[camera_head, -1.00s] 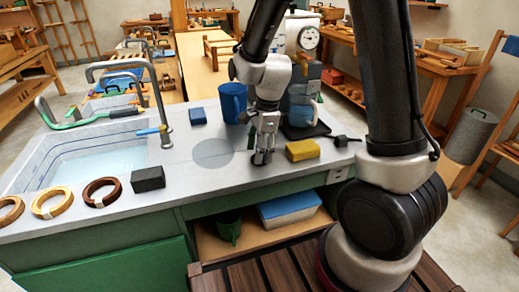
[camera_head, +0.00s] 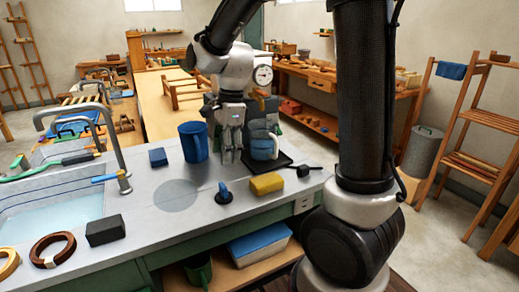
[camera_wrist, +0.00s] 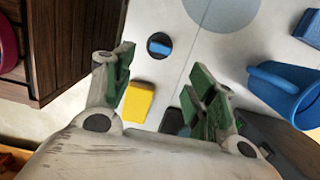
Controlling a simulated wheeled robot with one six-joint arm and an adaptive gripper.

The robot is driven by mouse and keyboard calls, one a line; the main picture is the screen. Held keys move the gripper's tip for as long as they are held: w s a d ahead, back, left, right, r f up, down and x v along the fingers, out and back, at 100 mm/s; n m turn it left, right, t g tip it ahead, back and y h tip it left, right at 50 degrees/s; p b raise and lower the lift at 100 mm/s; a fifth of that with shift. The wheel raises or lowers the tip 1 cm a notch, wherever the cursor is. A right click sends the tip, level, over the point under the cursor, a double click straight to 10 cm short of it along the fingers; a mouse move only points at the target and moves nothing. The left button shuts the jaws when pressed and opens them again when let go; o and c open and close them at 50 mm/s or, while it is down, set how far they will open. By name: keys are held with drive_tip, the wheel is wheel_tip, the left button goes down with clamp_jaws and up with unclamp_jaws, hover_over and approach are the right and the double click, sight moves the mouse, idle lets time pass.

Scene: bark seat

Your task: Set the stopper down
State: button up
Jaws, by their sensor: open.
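The stopper (camera_head: 223,195) is a dark disc with a blue grip on top. It lies on the grey counter, just right of a darker grey round patch (camera_head: 176,195) and left of the yellow sponge. In the wrist view the stopper (camera_wrist: 159,45) shows beyond and between the fingers, with bare counter around it. My gripper (camera_head: 231,158) is open and empty, raised above the counter and apart from the stopper. Its green-padded fingers (camera_wrist: 163,68) are spread in the wrist view.
A yellow sponge (camera_head: 266,183), blue mug (camera_head: 193,142), blue block (camera_head: 158,157) and coffee machine with a jug (camera_head: 263,146) stand near. A dark block (camera_head: 105,230) and wooden rings (camera_head: 53,250) lie left by the sink (camera_head: 50,217). The counter's front edge is close to the stopper.

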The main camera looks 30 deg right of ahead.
drive_tip(key=s+d+r+n+t, duration=0.1)
drive_tip(key=s+d+r+n, duration=0.2)
drive_tip(key=s+n, duration=0.3)
drive_tip(key=s+d+r+n+t+h, duration=0.1)
drive_tip(key=s+d+r+n, duration=0.2)
drive_tip(key=s+d+n, duration=0.2)
drive_tip(key=s+d+r+n+t, duration=0.2)
drive_tip(key=s+d+r+n, duration=0.1)
drive_tip(key=s+d+n, duration=0.2)
drive_tip(key=s+n, duration=0.2)
drive_tip(key=s, duration=0.1)
drive_tip(key=shift+r+h, duration=0.15)
drive_tip(key=shift+h, duration=0.15)
